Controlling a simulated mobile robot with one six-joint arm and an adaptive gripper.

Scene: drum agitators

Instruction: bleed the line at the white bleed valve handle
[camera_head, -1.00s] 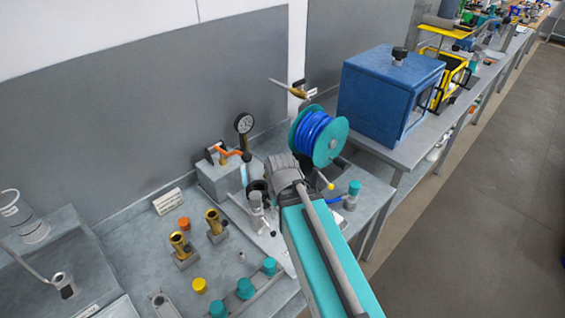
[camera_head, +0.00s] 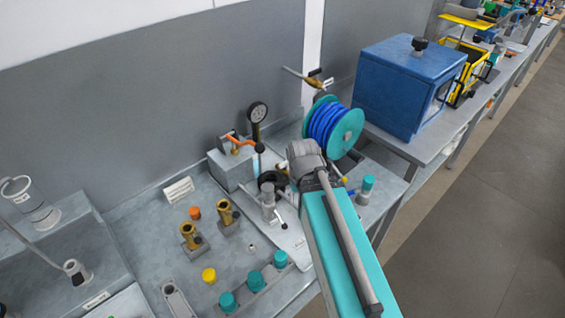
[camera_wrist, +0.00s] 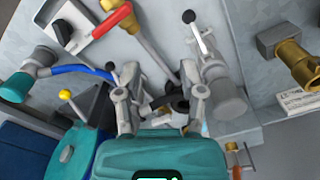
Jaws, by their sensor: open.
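The bleed valve is a grey upright body (camera_wrist: 220,85). Its thin white handle (camera_wrist: 197,38) has a black knob at the end and lies right of the jaws in the wrist view. In the head view the valve body (camera_head: 268,200) stands just left of my arm, with its handle (camera_head: 280,220) sticking out toward the front right. My gripper (camera_wrist: 164,92) is open, its two grey fingers apart. It is clear of the white handle. A dark ring shows between and beyond the fingers. The fingertips are hidden in the head view.
A red-handled lever (camera_wrist: 112,20) lies at the upper left of the wrist view. A blue hose reel (camera_head: 334,127), a pressure gauge (camera_head: 257,112) and an orange-handled valve block (camera_head: 232,165) stand close by. Brass fittings (camera_head: 190,236) and teal caps (camera_head: 254,281) are at the front left.

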